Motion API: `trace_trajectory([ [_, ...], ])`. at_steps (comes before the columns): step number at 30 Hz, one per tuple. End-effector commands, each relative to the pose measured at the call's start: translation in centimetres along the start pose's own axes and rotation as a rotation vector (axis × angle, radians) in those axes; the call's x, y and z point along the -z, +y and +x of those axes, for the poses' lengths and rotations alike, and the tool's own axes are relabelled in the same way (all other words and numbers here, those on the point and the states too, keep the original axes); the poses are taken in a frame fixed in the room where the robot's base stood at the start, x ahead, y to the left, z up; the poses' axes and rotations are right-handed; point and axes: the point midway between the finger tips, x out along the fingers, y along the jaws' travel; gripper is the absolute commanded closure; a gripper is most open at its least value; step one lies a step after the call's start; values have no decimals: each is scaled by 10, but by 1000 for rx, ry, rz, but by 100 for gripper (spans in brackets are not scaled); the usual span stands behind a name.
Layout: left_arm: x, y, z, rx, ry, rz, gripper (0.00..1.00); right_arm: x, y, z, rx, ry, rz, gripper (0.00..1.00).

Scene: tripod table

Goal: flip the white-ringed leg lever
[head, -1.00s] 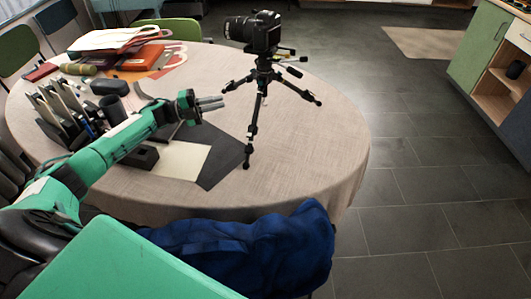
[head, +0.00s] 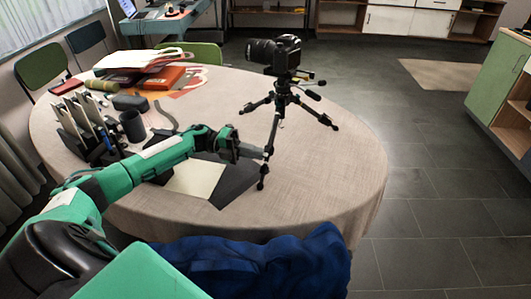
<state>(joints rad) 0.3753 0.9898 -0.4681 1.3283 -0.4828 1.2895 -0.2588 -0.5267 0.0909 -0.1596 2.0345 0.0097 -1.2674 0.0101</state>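A black tripod (head: 276,120) with a camera (head: 273,53) on top stands upright on the round table (head: 330,165). Its legs are spread, and one comes down toward the front edge. My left gripper (head: 257,152) reaches in from the left, its fingers pointing right at the lower part of that front leg. The fingertips overlap the leg in the picture; I cannot tell whether they touch it. The gap between the fingers is too small to make out. The white-ringed lever is too small to pick out. My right gripper is out of view.
A dark cup (head: 132,127) and an upright file rack (head: 85,125) stand left, behind my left arm. Papers and folders (head: 140,60) lie at the back left. A pale sheet (head: 195,178) lies below my forearm. The table's right side is clear.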

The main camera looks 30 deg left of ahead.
Motion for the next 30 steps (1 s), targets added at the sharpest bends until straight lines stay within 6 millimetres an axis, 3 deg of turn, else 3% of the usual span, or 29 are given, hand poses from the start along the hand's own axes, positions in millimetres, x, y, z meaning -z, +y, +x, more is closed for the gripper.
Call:
trace_trajectory([
  [3, 0, -2, 19, 1, 1, 1, 88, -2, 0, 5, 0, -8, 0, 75],
  [9, 0, 0, 33, 0, -1, 0, 88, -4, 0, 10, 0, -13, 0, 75],
  [18, 0, 0, 35, 0, -1, 0, 88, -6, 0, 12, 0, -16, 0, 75],
  [20, 0, 0, 35, 0, -1, 0, 100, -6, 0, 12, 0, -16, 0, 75],
  [30, 0, -1, 35, 0, -1, -13, 100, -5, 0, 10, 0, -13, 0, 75],
])
